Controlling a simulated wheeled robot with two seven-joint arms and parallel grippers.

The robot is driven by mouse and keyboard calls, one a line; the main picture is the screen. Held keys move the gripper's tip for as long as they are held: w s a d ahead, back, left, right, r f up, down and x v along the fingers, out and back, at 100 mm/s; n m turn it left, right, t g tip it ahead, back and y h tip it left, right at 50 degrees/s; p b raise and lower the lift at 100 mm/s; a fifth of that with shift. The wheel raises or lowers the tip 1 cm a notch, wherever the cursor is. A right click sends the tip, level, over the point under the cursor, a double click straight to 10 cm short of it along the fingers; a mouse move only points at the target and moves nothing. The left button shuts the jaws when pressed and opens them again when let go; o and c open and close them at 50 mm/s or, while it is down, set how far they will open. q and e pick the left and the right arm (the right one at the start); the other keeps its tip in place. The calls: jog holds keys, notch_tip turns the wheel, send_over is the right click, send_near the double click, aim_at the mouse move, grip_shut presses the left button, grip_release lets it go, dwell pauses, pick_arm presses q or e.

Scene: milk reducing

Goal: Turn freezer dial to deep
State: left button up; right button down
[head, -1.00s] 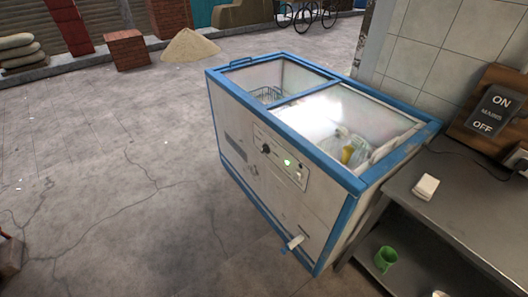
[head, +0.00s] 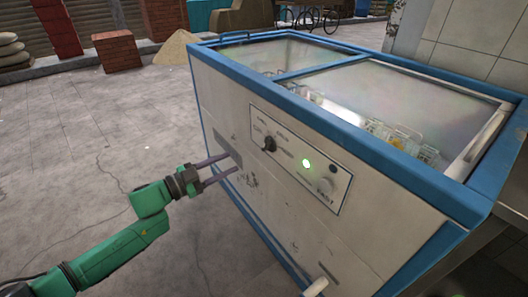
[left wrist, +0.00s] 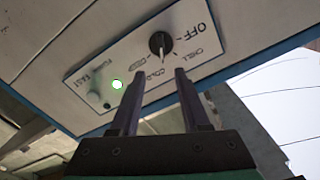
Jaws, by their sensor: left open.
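The freezer (head: 215,93) is a white chest with blue edges and a sliding glass top. On its front is a control panel (head: 308,185) with a black dial (head: 269,144) and a lit green lamp (head: 306,163). The dial also shows in the left wrist view (left wrist: 160,43), with printed OFF, CHILL and COLD marks around it. Its light pointer faces down in that view; the exact setting is hard to tell. My left gripper (head: 234,162) is open and empty, in front of the freezer, left of and slightly below the dial, apart from it. My right gripper is not in view.
A small pale lever or spout (head: 316,287) sticks out low on the freezer's front. Paved floor (head: 70,150) is clear to the left. A brick block (head: 117,51) and a sand heap (head: 176,47) are at the back. A tiled wall (head: 470,50) stands at the right.

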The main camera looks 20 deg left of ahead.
aim_at(263, 147)
pick_arm(q)
jog(key=x, duration=1.1)
jog(key=shift+w+a+f+b, duration=0.2)
jog(key=shift+w+b, duration=0.1)
jog(key=shift+b, duration=0.1)
jog(key=shift+w+d, duration=0.35)
grip_shut()
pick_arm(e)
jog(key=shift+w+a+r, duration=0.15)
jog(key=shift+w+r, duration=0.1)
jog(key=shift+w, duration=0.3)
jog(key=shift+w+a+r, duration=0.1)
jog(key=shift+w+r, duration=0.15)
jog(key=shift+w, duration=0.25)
